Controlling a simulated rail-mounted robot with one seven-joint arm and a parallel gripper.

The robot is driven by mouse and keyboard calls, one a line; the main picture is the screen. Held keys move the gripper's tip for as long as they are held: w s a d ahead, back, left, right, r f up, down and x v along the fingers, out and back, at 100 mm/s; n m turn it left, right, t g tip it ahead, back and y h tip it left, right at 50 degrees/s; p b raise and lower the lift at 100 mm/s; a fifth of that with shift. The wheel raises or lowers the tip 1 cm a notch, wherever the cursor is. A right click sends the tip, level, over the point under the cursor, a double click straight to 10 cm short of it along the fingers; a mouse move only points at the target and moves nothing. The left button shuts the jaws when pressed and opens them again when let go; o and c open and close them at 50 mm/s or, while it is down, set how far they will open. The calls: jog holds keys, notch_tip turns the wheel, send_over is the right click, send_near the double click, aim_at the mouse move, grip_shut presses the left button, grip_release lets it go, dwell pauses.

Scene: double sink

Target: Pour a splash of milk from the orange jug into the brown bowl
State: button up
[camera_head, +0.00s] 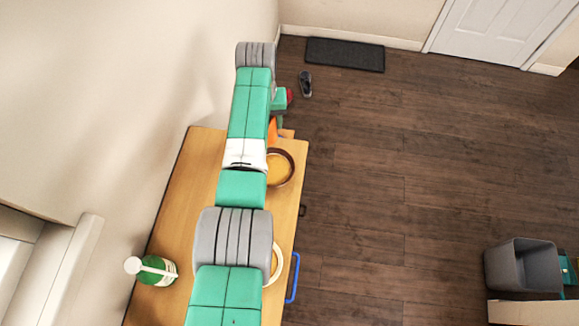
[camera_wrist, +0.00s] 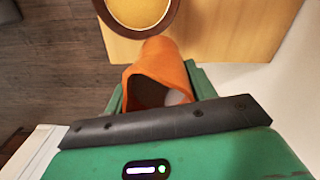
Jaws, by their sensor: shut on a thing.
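The orange jug (camera_wrist: 160,72) is between the green fingers of my gripper (camera_wrist: 158,95), which is shut on it. Its open mouth faces the wrist camera, with a dark inside and a small pale patch. I cannot tell its exact tilt. In the head view only a sliver of the jug (camera_head: 272,131) shows beside my arm. The brown bowl (camera_head: 291,173) stands on the wooden table, partly hidden by my arm, with a yellowish inside.
The wooden table (camera_head: 190,190) runs along the wall (camera_head: 120,100). A cream-rimmed round dish (camera_head: 279,265) is partly under my arm. A green container with a white top (camera_head: 155,269) stands at the near left. A blue handle (camera_head: 293,279) is at the right edge.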

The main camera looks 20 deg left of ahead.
jog(key=shift+s+a+r+p, duration=0.15)
jog(key=shift+r+p, duration=0.15)
jog(key=shift+p, duration=0.6)
jog(key=s+d+t+p, duration=0.1)
jog(key=s+p, duration=0.1)
jog(key=p, duration=0.4)
jog(key=shift+d+r+y, duration=0.15)
jog(key=shift+y, duration=0.25)
jog(key=shift+w+t+y, duration=0.25)
jog(key=shift+t+y, duration=0.25)
jog(key=shift+t, duration=0.3)
jog(key=shift+s+f, duration=0.15)
jog(key=shift+f, duration=0.05)
jog(key=shift+w+r, duration=0.1)
jog(key=shift+w, duration=0.2)
jog(key=shift+s, duration=0.1)
jog(key=shift+a+t+y+b, duration=0.2)
jog(key=shift+t+y+b, duration=0.2)
jog(key=shift+t, duration=0.3)
jog(key=shift+f+t+b, duration=0.3)
jog(key=shift+f+b, duration=0.8)
jog(key=shift+f, duration=0.6)
